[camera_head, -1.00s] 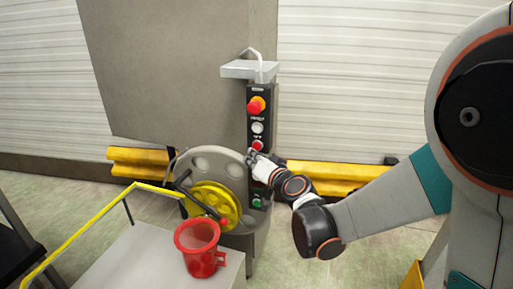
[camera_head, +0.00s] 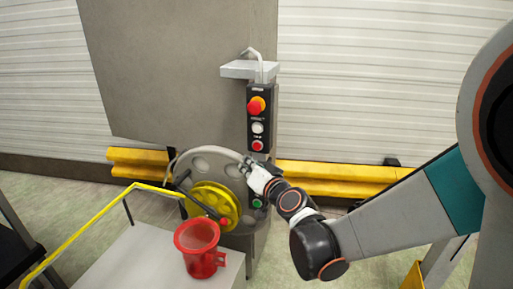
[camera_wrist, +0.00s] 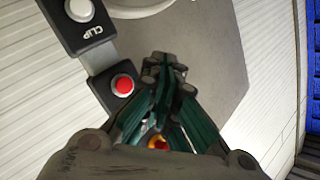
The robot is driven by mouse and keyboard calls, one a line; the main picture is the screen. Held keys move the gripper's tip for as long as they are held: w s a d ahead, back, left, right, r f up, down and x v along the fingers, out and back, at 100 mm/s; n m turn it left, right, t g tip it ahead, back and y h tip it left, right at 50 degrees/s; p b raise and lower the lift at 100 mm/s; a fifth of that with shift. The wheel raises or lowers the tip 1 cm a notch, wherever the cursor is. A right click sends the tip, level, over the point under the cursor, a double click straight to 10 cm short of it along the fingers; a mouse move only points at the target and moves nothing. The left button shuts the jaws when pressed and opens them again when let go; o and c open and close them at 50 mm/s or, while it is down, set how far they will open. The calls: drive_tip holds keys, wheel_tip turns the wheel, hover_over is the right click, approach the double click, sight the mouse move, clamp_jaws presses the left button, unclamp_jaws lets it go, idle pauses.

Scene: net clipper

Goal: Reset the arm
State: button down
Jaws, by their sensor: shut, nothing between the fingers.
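My gripper (camera_head: 246,164) is shut and empty. In the head view it is in front of the lower part of the black control panel (camera_head: 257,108), below the red button (camera_head: 257,146) and above the green button (camera_head: 257,203). In the wrist view my shut gripper (camera_wrist: 163,62) points up the picture. The red button (camera_wrist: 122,85) lies just left of the fingers, and a white button (camera_wrist: 79,9) marked CLIP is at the upper left. Whether the fingertips touch the machine, I cannot tell.
The machine has a grey disc with a yellow wheel (camera_head: 213,203) left of my gripper. A red mug (camera_head: 200,249) stands on a grey cart (camera_head: 130,262) with a yellow rail (camera_head: 85,228). A yellow barrier (camera_head: 335,172) runs along the wall behind. A red mushroom knob (camera_head: 256,105) tops the panel.

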drive_tip(key=s+d+f+g+h, duration=0.1)
drive_tip(key=s+d+g+h, duration=0.1)
drive_tip(key=s+d, duration=0.4)
drive_tip(key=s+d+f+n+g+h+b, duration=0.1)
drive_tip(key=s+d+f+g+h, duration=0.1)
drive_tip(key=s+d, duration=0.5)
drive_tip(key=s+d+f+n+g+h, duration=0.1)
drive_tip(key=s+d+g+h, duration=0.2)
drive_tip(key=s, duration=1.2)
drive_tip(key=d, duration=0.3)
drive_tip(key=shift+s+d+f+g+b, duration=0.2)
drive_tip(key=shift+s+d+g+b, duration=0.2)
